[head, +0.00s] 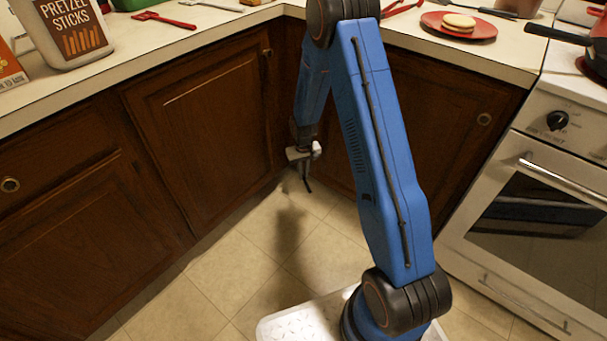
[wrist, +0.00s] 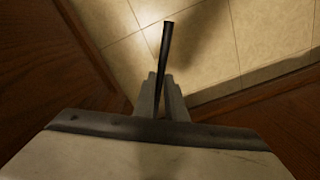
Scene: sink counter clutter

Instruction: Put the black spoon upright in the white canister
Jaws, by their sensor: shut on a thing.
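My gripper (head: 303,155) hangs down in front of the cabinet doors, below counter height. In the wrist view its two fingers (wrist: 161,92) are closed on a thin black handle, the black spoon (wrist: 166,48), which sticks out beyond the fingertips. In the head view a short dark length of the spoon (head: 307,184) points down toward the floor. The rest of the spoon cannot be made out. A white canister (head: 58,47) labelled PRETZEL STICKS stands on the counter at the upper left, far from my gripper. Its top is cut off by the frame edge.
A red utensil (head: 165,19) lies on the left counter (head: 150,45). A red plate (head: 458,27) with a pale round sandwich cookie (head: 459,21) is on the right counter. A black-handled pan (head: 556,34) sits over the stove. Wooden cabinets (head: 205,120) surround the open floor corner.

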